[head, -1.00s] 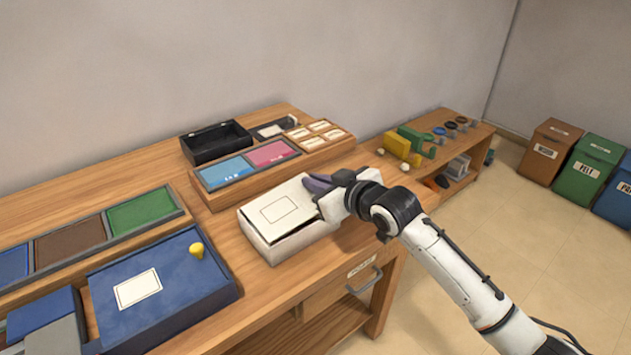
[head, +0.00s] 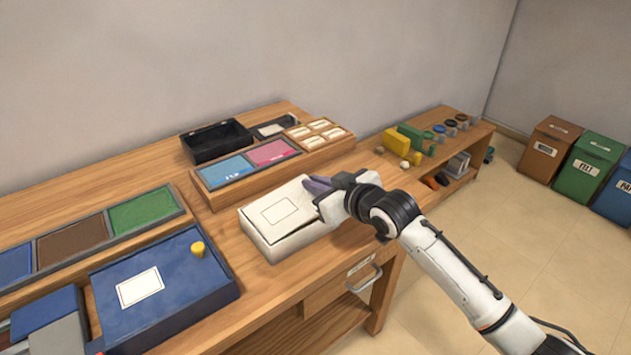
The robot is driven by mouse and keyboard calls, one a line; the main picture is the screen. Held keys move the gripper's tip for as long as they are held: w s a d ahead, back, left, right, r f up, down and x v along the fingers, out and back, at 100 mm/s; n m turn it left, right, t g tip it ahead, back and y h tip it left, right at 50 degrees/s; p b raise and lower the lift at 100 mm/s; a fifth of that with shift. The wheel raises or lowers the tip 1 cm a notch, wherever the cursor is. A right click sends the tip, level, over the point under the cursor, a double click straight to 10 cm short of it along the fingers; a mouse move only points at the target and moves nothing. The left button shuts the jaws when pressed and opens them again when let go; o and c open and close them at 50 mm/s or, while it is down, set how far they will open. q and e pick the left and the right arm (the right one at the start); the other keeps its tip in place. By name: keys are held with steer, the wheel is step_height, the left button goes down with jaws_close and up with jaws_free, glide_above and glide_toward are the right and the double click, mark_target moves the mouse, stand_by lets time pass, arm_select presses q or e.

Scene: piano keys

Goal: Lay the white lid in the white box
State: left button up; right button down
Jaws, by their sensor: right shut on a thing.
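The white box (head: 291,246) sits on the wooden bench near its front right edge. The white lid (head: 287,206), with a thin outlined rectangle on top, lies over the box's top opening. My right gripper (head: 317,189) is at the lid's right edge, with its dark fingers closed there. The gripper and wrist hide the box's right end, so I cannot tell whether the lid is fully seated on that side. My left gripper is not in view.
A blue box with a yellow knob (head: 198,249) stands to the left. Behind the white box is a wooden tray (head: 222,200) with blue and pink panels. A black open box (head: 215,143) stands at the back. Coloured bins (head: 546,150) stand on the floor at right.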

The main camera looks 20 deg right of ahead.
steer(key=shift+f, duration=0.4)
stand_by(0.8)
steer(key=shift+d+f+p, duration=0.1)
steer(key=shift+f+p, duration=0.05)
steer(key=shift+p, duration=0.25)
stand_by(0.3)
steer(key=c, duration=1.8)
jaws_free()
steer(key=v, duration=1)
steer(key=shift+s, duration=0.1)
